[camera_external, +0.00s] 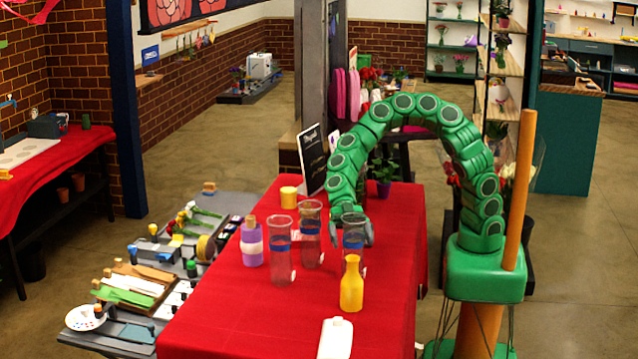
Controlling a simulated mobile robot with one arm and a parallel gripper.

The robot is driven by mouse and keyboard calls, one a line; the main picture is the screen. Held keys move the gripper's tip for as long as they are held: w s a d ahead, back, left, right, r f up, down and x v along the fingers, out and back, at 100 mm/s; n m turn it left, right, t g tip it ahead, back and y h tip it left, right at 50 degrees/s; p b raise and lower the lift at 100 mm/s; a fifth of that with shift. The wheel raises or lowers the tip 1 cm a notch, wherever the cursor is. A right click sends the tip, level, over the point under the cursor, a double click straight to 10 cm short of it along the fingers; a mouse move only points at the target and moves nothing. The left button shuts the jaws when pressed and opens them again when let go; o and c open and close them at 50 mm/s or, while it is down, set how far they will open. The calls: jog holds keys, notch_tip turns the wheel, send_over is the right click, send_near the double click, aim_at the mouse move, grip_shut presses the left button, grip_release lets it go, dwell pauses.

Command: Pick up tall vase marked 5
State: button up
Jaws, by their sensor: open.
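Three tall clear vases with blue bands stand on the red table: a left one (281,265), a middle one (311,249) and a right one (353,245). Small white tags show near their bases, but the numbers are too small to read, so I cannot tell which is marked 5. My green segmented arm arches over from the right. My gripper (354,236) is open at the top of the right vase, with one grey finger on each side of it in the picture. I cannot tell whether they touch the glass. A yellow bottle hides the right vase's lower part.
The yellow bottle (351,285) stands close in front of the right vase. A potted plant (384,175) stands behind.

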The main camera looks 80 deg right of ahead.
aim_at(353, 250)
jog(key=shift+x, duration=1.1)
jog(key=shift+c, duration=0.4)
grip_shut()
